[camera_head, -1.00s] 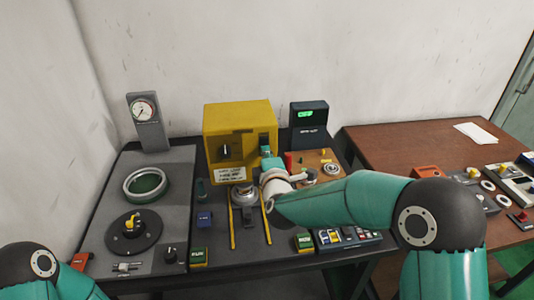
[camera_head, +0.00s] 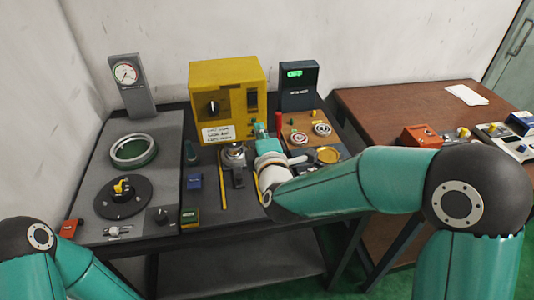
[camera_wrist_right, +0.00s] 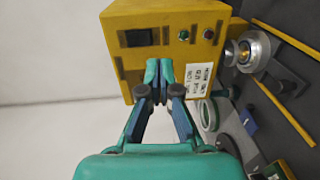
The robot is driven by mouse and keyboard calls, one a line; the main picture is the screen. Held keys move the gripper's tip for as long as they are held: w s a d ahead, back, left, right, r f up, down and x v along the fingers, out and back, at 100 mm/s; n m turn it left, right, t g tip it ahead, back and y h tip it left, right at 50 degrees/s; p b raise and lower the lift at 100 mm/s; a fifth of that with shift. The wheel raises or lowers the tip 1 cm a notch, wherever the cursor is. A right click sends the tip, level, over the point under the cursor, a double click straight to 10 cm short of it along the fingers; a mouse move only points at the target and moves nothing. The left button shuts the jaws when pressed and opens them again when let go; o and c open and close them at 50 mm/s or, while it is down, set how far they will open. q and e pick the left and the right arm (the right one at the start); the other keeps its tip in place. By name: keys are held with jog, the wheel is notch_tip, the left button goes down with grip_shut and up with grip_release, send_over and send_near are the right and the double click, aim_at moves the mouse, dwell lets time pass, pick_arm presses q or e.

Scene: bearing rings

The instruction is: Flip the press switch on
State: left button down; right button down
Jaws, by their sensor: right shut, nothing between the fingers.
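The yellow press (camera_head: 228,88) stands at the back of the dark table. Its front carries a dark rocker switch (camera_head: 252,100), a black knob and a white label (camera_head: 218,133). In the right wrist view the switch (camera_wrist_right: 137,38) is a black rectangle on the yellow face (camera_wrist_right: 152,18). My right gripper (camera_head: 261,130) is at the press's lower right front in the head view. Its teal fingertips (camera_wrist_right: 160,73) are together and empty, showing just beside the switch; I cannot tell whether they touch the press. My left gripper is out of view.
A dark display box (camera_head: 297,85) with green lettering stands right of the press. A gauge (camera_head: 126,74) and a ring (camera_head: 133,150) are on the left. A wooden board (camera_head: 297,131) holds rings on the right. A brown table (camera_head: 385,110) adjoins.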

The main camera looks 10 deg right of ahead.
jog(key=s, duration=0.3)
jog(key=s+b, duration=0.1)
jog(key=s, duration=0.1)
jog(key=shift+s+d+f, duration=0.1)
jog(key=shift+s+f, duration=0.25)
jog(key=shift+f, duration=0.05)
